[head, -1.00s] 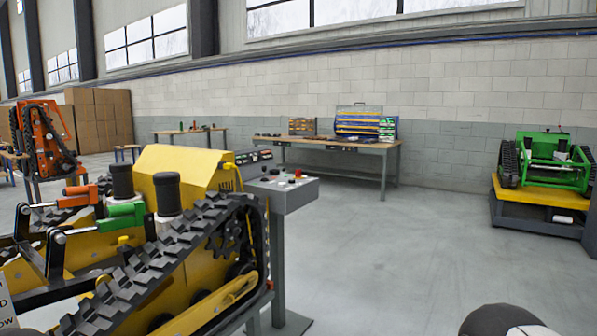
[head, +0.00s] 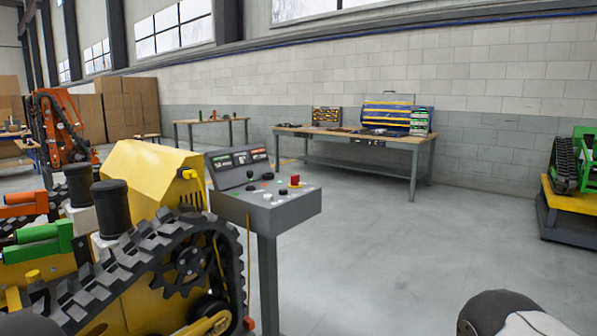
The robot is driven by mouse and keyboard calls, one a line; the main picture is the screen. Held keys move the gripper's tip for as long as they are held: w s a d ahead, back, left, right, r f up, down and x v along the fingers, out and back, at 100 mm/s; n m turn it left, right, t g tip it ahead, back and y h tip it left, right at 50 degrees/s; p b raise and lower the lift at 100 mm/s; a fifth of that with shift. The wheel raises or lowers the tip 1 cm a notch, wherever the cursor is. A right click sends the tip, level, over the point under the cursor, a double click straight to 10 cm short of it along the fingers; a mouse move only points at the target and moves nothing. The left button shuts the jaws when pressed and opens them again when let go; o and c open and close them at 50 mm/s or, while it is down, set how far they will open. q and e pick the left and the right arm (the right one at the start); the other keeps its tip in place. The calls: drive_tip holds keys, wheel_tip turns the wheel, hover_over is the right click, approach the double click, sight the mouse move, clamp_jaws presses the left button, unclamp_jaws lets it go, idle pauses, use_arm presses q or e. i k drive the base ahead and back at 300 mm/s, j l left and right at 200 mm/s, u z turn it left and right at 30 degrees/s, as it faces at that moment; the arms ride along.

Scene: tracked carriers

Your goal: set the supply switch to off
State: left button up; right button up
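A grey control console (head: 290,211) stands on a grey post beside the yellow tracked carrier (head: 145,175), left of centre in the head view. Its top carries a black-knobbed lever (head: 251,179), a red knob or button (head: 295,180), and several small white, green and red controls. A raised dark panel with displays (head: 237,163) sits at its back. The controls are too small to tell which is the supply switch or how it is set. Neither gripper shows. A rounded dark and white part of my arm (head: 505,315) is at the bottom right, apart from the console.
The carrier's black track (head: 130,265) runs close along the console's left side. A workbench (head: 350,135) with tool cases stands by the back wall. A green machine (head: 570,165) on a yellow platform (head: 570,200) is at the right. The floor right of the console is clear.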

sight(295, 180)
drive_tip(key=i+l+u, duration=0.1)
drive_tip(key=i+l, duration=0.45)
drive_tip(key=i+l+u, duration=0.15)
drive_tip(key=i+l, duration=0.4)
drive_tip(key=l, duration=0.25)
